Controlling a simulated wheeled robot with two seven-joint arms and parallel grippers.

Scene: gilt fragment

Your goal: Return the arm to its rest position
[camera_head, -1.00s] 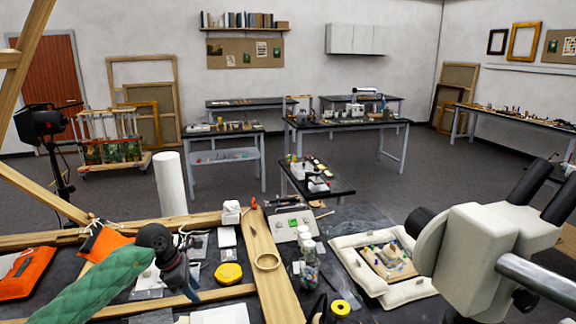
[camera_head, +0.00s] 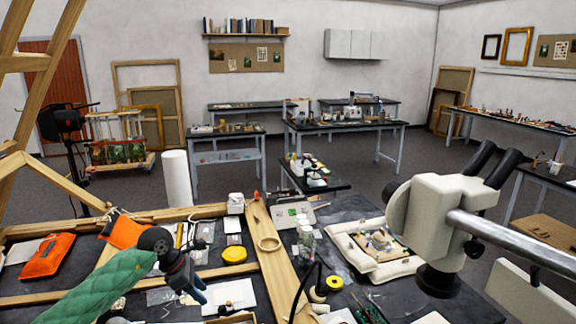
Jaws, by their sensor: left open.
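My left arm, in a green quilted sleeve, comes in from the lower left. My left gripper (camera_head: 197,291) is dark with bluish fingertips and hangs over the dark worktable (camera_head: 131,303), left of a white sheet (camera_head: 229,296). Its fingers are small in the view, and I see nothing held between them. My right gripper is not in view.
Wooden beams (camera_head: 268,262) cross the table. Orange pouches (camera_head: 48,255) lie left. A white microscope (camera_head: 441,215) stands right, by a padded cushion tray (camera_head: 343,243).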

